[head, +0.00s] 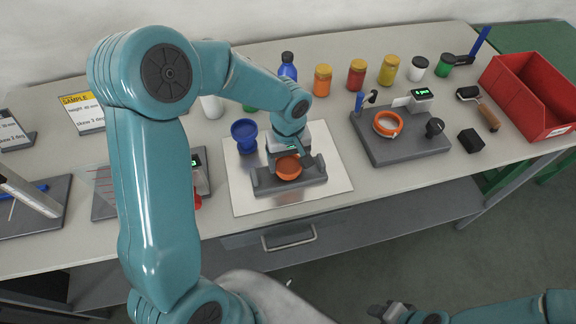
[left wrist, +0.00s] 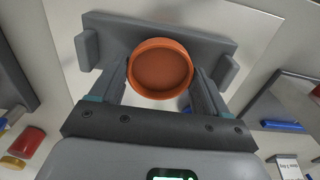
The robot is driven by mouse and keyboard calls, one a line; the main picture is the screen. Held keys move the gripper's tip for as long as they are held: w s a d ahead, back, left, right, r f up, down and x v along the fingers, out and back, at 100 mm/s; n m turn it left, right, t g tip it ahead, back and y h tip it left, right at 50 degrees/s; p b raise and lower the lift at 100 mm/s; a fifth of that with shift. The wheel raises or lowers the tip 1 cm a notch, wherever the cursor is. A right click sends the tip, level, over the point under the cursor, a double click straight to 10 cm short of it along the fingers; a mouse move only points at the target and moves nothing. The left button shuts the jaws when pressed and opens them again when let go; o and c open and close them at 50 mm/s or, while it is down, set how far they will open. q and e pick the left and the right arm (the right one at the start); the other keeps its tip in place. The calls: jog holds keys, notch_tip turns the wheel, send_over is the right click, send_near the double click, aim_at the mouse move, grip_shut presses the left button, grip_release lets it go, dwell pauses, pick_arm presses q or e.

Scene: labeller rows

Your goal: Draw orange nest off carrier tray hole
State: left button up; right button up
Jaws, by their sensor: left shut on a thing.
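The orange nest (head: 288,168) is a round, shallow cup at the grey carrier tray (head: 262,184). The left wrist view shows the nest (left wrist: 160,70) from above, its opening facing the camera and empty. My left gripper (head: 290,158) is shut on the nest, one finger on each side in the wrist view (left wrist: 160,84). The tray (left wrist: 112,34) has a raised block at each end. The nest covers the tray's middle, so I cannot tell whether it sits in the hole or just above it. My right gripper (head: 388,312) is low in the head view, away from the table, its jaws unclear.
The tray stands on a pale metal plate (head: 325,200). A blue funnel-shaped cup (head: 244,134) is close on its left. A grey stand (head: 400,148) with an orange ring (head: 388,124) is to the right. Several jars line the back; a red bin (head: 535,95) is far right.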

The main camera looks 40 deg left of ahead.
aim_at(288, 166)
pick_arm(q)
jog(key=shift+r+p, duration=1.15)
jog(key=shift+r, duration=0.95)
